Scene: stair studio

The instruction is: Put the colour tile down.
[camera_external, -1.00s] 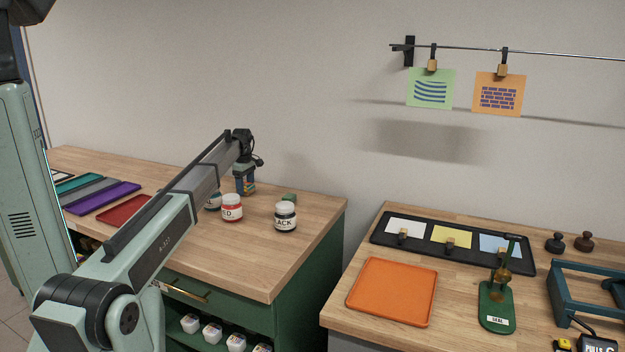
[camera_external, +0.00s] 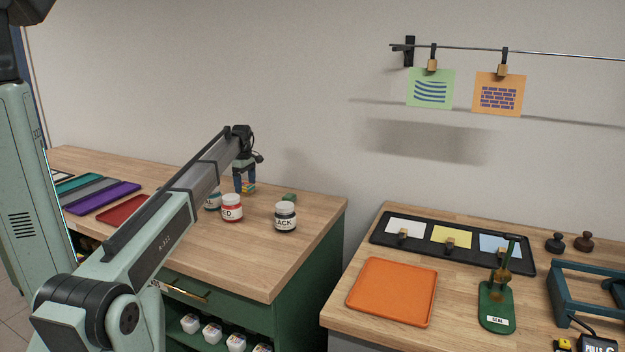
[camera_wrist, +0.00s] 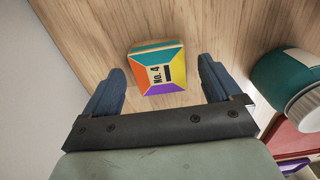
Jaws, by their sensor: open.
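In the external view the tile (camera_external: 248,187) shows small at the tips of my gripper (camera_external: 245,188), low over the back of the left counter.
A red-label jar (camera_external: 232,209), a teal jar (camera_wrist: 290,78) and a black-label jar (camera_external: 285,217) stand close by. Coloured trays, including a purple one (camera_external: 101,198), lie to the left. An orange tray (camera_external: 392,292) is on the right bench.

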